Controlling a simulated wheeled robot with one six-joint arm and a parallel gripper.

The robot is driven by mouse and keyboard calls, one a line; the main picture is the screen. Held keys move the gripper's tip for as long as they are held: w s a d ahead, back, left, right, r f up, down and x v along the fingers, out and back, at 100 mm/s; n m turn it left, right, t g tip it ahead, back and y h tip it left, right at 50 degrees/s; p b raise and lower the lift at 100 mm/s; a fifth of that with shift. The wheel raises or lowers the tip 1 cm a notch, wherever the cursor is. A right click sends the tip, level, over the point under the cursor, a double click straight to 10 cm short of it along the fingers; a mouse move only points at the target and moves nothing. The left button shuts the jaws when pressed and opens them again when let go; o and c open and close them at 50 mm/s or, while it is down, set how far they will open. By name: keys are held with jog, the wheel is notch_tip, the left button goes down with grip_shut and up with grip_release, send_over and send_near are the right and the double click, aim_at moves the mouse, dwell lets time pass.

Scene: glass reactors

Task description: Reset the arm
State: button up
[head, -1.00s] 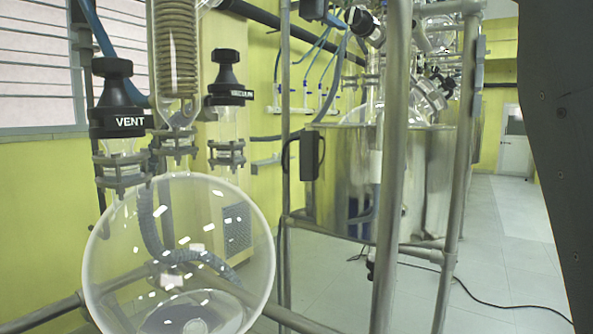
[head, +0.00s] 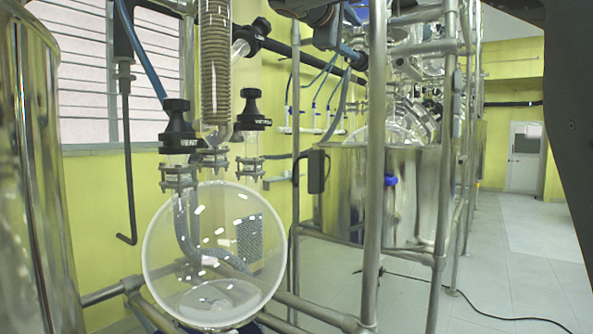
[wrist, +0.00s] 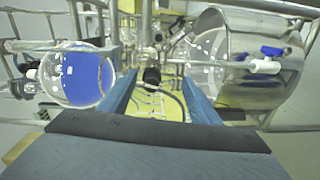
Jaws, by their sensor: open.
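My gripper (wrist: 158,82) shows in the wrist view as two blue fingers with a clear gap between them. It is open and nothing sits between the fingertips. Behind the gap, a dark fitting (wrist: 152,76) shows at some distance. In the head view a dark part of my arm (head: 566,110) runs down the right edge; the gripper itself does not show there.
A round glass flask (head: 214,255) with black VENT and vacuum valves (head: 177,127) hangs in a pipe frame (head: 373,200). A steel vessel (head: 415,190) stands behind, another (head: 30,170) at the left edge. Tiled floor (head: 510,240) is open at right, with a cable (head: 470,302) on it.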

jog(key=s+a+f+g+y+p, duration=0.1)
jog(key=a+f+y, duration=0.1)
jog(key=f, duration=0.6)
jog(key=s+a+f+g+y+p, duration=0.1)
jog(key=f+g+y, duration=0.1)
jog(key=f, duration=0.7)
jog(key=s+a+f+m+g+y+p, duration=0.1)
jog(key=s+f+g+y+p, duration=0.15)
jog(key=s+f, duration=0.8)
jog(key=s+a+f+m+g+y+p, duration=0.1)
jog(key=s+f+g, duration=0.35)
jog(key=f, duration=1.05)
jog(key=s+d+f+m+g+y+b, duration=0.2)
jog(key=s+f+m+g+y+b, duration=0.25)
jog(key=s+f, duration=1.8)
jog(key=s+d+r+m+h+p, duration=0.1)
jog(key=d+r+m+h+p, duration=0.1)
jog(key=d+r+p, duration=0.6)
jog(key=shift+s+d+r+m+p, duration=0.15)
jog(key=shift+r+m+p, duration=0.75)
jog(key=shift+p, duration=2.15)
jog(key=shift+r, duration=0.1)
